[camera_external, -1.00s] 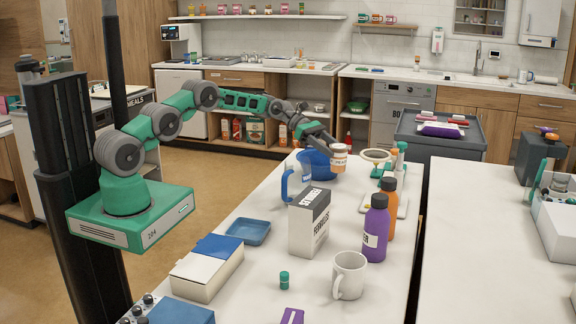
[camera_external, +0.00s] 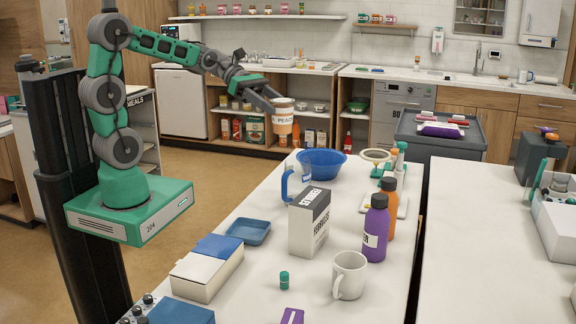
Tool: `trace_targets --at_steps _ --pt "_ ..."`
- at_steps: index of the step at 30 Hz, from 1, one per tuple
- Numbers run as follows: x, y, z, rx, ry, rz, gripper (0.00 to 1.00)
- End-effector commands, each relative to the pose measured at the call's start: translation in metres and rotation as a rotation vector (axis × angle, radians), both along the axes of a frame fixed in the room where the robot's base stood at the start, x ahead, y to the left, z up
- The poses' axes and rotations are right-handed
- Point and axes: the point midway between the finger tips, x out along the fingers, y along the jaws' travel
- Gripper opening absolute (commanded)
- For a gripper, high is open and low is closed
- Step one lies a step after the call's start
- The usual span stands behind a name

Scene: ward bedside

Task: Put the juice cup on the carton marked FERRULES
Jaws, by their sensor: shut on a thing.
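My gripper (camera_external: 272,102) is shut on the juice cup (camera_external: 283,121), an orange cup with a white band, a pale rim and lettering that seems to read PEACH. The cup is held roughly upright in the air, above the table's far left part and clear of it. The carton marked FERRULES (camera_external: 307,232) is a white box with a dark grey upper part, standing upright on the table, nearer the camera than the cup. The carton's narrow top is bare. The gripper and cup are well apart from the carton.
A clear jug with a blue handle (camera_external: 286,185) and a blue bowl (camera_external: 330,161) stand behind the carton. Purple (camera_external: 375,238) and orange (camera_external: 389,205) bottles stand to its right, a white mug (camera_external: 349,277) in front. A blue tray (camera_external: 251,233) lies to its left.

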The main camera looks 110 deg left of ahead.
Motion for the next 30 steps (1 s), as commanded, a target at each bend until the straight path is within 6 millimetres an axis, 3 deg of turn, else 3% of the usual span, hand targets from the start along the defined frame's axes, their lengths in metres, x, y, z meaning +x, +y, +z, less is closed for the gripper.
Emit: trace_targets --at_steps 3,6,11,14,22,27,30 --pt "-0.019 -0.044 -0.001 0.005 -0.002 0.002 0.04" --pt "-0.03 -0.069 -0.007 0.004 -0.001 0.005 0.04" --pt "-0.035 -0.087 -0.015 0.003 0.0 0.005 0.04" --pt "-0.021 -0.087 -0.022 -0.001 0.001 -0.001 0.04" --pt "0.054 -0.071 -0.056 0.0 0.004 -0.001 0.04" --pt "0.083 -0.064 -0.094 0.0 0.003 0.003 0.04" --pt "0.092 -0.061 -0.105 0.004 0.001 0.005 0.04"
